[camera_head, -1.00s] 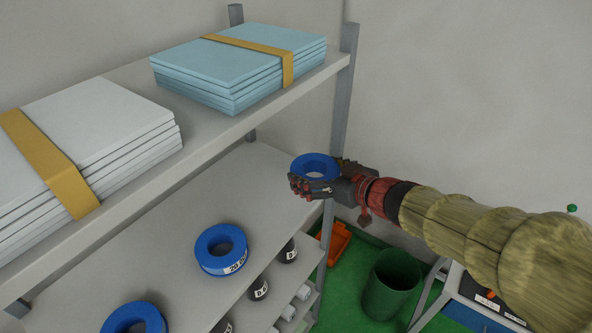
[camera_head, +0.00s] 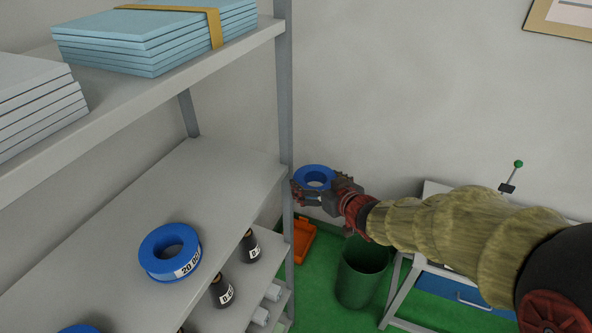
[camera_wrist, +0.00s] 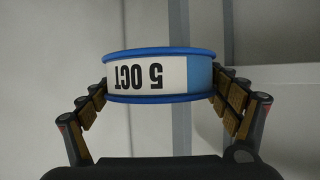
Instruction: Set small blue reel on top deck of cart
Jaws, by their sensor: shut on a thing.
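A small blue reel (camera_head: 315,177) is held in my gripper (camera_head: 318,192), just right of the shelf's front upright. In the wrist view the blue reel (camera_wrist: 160,74) sits between both fingers, its white label reading "5 OCT" upside down. My gripper is shut on it and holds it in the air, apart from the shelf surface as far as I can see. The cart cannot be made out for certain.
Blue sheets (camera_head: 150,38) are stacked above. The upright (camera_head: 285,120) is close to my gripper. A green bin (camera_head: 362,275) and orange crate (camera_head: 304,240) stand on the floor.

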